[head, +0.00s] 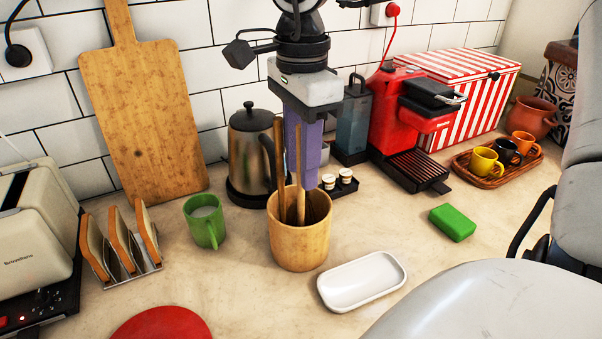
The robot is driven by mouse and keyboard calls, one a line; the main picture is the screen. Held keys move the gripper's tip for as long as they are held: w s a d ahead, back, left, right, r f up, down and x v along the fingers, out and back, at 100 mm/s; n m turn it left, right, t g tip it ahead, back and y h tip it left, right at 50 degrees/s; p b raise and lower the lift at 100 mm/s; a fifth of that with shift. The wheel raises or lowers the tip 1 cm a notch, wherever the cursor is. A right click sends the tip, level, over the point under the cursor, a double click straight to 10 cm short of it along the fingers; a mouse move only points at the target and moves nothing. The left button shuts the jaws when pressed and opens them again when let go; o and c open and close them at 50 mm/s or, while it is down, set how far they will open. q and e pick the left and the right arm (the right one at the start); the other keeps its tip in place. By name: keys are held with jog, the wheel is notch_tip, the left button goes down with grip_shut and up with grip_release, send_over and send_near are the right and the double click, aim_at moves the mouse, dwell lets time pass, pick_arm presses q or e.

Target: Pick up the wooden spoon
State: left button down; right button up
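A wooden pot (300,248) stands upright on the counter in the middle of the head view. Two slim wooden handles stick up out of it, one on the left (279,165) and one on the right (299,190). Their lower ends are hidden inside the pot, so I cannot tell which is the spoon. My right gripper (310,150) points down above the pot with its purple fingers close to the right handle. The fingers overlap in this view, so neither the gap between them nor any contact is clear. My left gripper is not in view.
A kettle (252,150) stands close behind the pot and a green mug (205,222) to its left. A white dish (362,281) lies in front at right, with a green sponge (452,222) beyond. A red coffee machine (395,115) stands at back right.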

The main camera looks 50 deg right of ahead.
jog(key=shift+f, duration=1.4)
grip_shut()
jog(key=shift+r, duration=0.1)
notch_tip(320, 180, up, 18)
jog(key=shift+p, duration=0.45)
jog(key=c, duration=0.7)
grip_release()
grip_shut()
